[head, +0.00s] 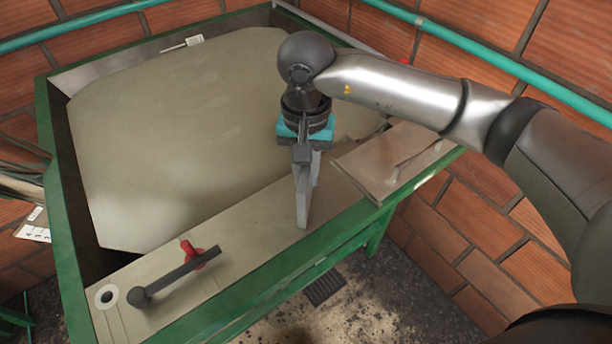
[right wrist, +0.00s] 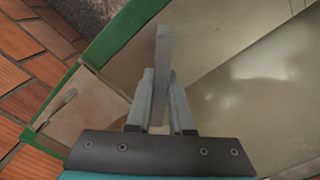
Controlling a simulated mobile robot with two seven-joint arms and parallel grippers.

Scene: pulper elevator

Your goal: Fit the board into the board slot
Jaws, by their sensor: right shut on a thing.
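My right gripper (head: 306,172) points down over the beige ledge along the front of the tank. It is shut on a thin, narrow grey board (head: 303,212), which hangs below the fingers, nearly upright. In the right wrist view the board (right wrist: 163,55) sticks out beyond the two fingers (right wrist: 160,90), edge toward the camera and slightly tilted. I cannot tell whether its lower end touches the ledge. I cannot make out the board slot for certain in either view. My left gripper is not in view.
The green-framed tank (head: 48,150) holds a wide grey-green surface (head: 170,140). On the ledge (head: 245,215) a dark lever (head: 170,280) with a red fitting (head: 195,253) lies front left, near a round hole (head: 107,297). A lid with a handle (head: 375,165) lies right of the gripper.

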